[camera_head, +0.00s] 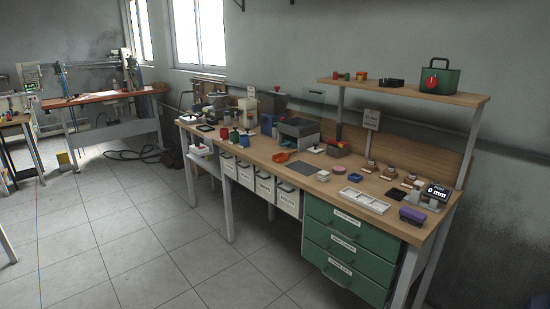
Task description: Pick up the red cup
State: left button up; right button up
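Several small red things are in the head view, and I cannot tell for certain which is the red cup. One small red object (224,132) stands on the left half of the wooden workbench (318,187), beside a small green one and a blue one. Another small red object (336,75) stands on the upper shelf (405,92), near green and orange pieces. Neither of my grippers is in view.
A green drawer cabinet (348,250) and white bins (265,186) sit under the bench. An orange scoop (282,157), a white tray (364,199) and a purple block (412,216) lie on top. A green case (440,77) stands on the shelf. The tiled floor (130,235) is open at left.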

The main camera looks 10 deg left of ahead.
aim_at(225, 132)
jog(key=i+j+u, duration=0.25)
jog(key=i, duration=0.4)
jog(key=i+u, duration=0.25)
jog(key=i, duration=0.4)
jog(key=i+l+u, duration=0.25)
jog(key=i, duration=0.4)
jog(key=i+l+u, duration=0.1)
jog(key=i+u, duration=0.15)
jog(key=i, duration=0.4)
jog(key=i+z, duration=0.1)
jog(key=i, duration=0.4)
jog(key=i+j+z, duration=0.1)
jog(key=i, duration=0.4)
